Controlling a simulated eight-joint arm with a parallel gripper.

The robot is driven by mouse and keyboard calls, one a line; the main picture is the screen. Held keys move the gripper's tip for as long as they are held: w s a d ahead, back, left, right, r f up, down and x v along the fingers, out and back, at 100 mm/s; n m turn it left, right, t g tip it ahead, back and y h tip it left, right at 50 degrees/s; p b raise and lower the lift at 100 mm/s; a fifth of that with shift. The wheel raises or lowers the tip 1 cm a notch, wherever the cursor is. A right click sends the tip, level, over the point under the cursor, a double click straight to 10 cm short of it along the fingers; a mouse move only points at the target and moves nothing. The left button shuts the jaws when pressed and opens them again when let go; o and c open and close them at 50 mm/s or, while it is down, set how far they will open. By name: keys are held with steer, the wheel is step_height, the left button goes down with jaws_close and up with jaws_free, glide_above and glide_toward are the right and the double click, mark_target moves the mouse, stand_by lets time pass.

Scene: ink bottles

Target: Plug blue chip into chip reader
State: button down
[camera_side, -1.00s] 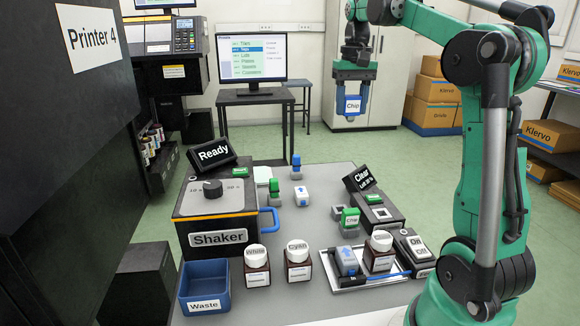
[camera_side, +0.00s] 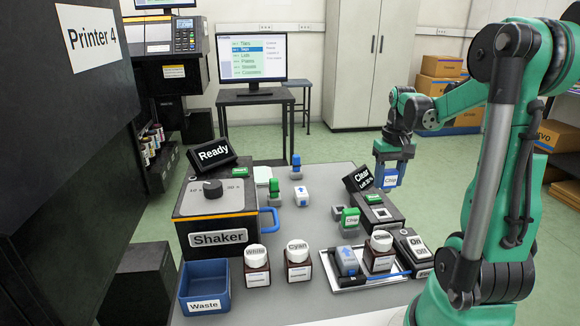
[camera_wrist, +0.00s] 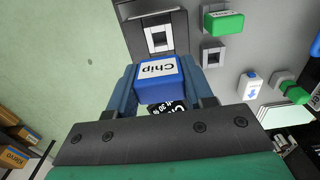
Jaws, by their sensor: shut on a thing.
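My gripper (camera_side: 393,165) is shut on the blue chip (camera_side: 390,178), which carries a white "Chip" label. In the wrist view the blue chip (camera_wrist: 160,85) sits between the two blue fingers of my gripper (camera_wrist: 158,88). The chip reader (camera_side: 377,210) is the dark box with a pale square socket at the right of the table. In the side view the chip is above the reader's back end, apart from it. In the wrist view the reader's socket (camera_wrist: 158,38) is empty and lies just beyond the chip.
A green chip (camera_side: 350,217) stands in a grey holder left of the reader. A black "Clear" display (camera_side: 362,179) stands behind the reader. The middle of the table is partly free.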

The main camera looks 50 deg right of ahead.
steer(key=shift+f, duration=2.65)
steer(key=shift+f, duration=0.7)
stand_by(0.4)
jaws_free()
stand_by(0.5)
steer(key=shift+r, duration=3.55)
